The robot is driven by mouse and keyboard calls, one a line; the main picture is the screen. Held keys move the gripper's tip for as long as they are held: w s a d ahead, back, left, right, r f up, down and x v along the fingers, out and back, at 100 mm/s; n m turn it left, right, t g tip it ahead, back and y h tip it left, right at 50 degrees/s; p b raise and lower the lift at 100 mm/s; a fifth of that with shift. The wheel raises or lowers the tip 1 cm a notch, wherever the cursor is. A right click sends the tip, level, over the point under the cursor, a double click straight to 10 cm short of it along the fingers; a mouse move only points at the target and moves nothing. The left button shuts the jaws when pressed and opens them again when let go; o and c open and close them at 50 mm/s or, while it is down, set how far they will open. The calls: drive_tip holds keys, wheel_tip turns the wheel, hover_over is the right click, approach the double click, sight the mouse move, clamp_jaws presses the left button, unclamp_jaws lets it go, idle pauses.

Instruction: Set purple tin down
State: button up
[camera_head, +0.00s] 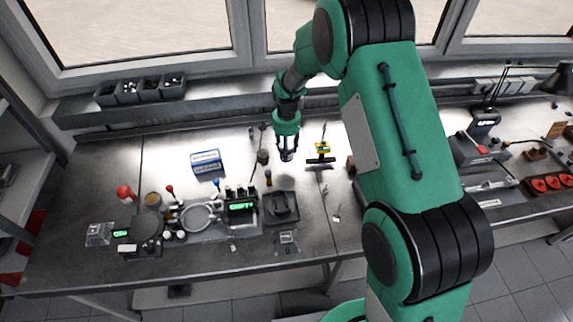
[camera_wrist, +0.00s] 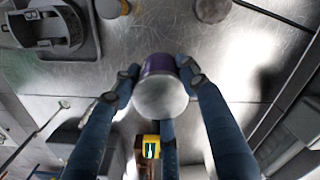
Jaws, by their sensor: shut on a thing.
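The purple tin (camera_wrist: 159,66) is a short round can with a purple side and a silver end facing the wrist camera. My gripper (camera_wrist: 160,88) is shut on it, with blue fingers on both sides and a third finger below. In the head view, my gripper (camera_head: 287,153) hangs fingers down over the middle of the metal workbench (camera_head: 215,262). The tin is too small to make out there. Whether the tin touches the bench cannot be told.
A blue and white box (camera_head: 206,161) stands left of my gripper. A yellow and green item (camera_head: 322,150) stands close on its right. A dark square fixture (camera_head: 281,207) lies in front. A round grey part (camera_wrist: 212,10) lies beyond the tin, with bare metal between.

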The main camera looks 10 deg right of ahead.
drive_tip(key=shift+f, duration=1.95)
drive_tip(key=shift+f, duration=1.85)
drive_tip(key=shift+f, duration=0.15)
drive_tip(key=o, duration=1.4)
wheel_tip(320, 180, up, 12)
drive_tip(key=shift+r, duration=0.15)
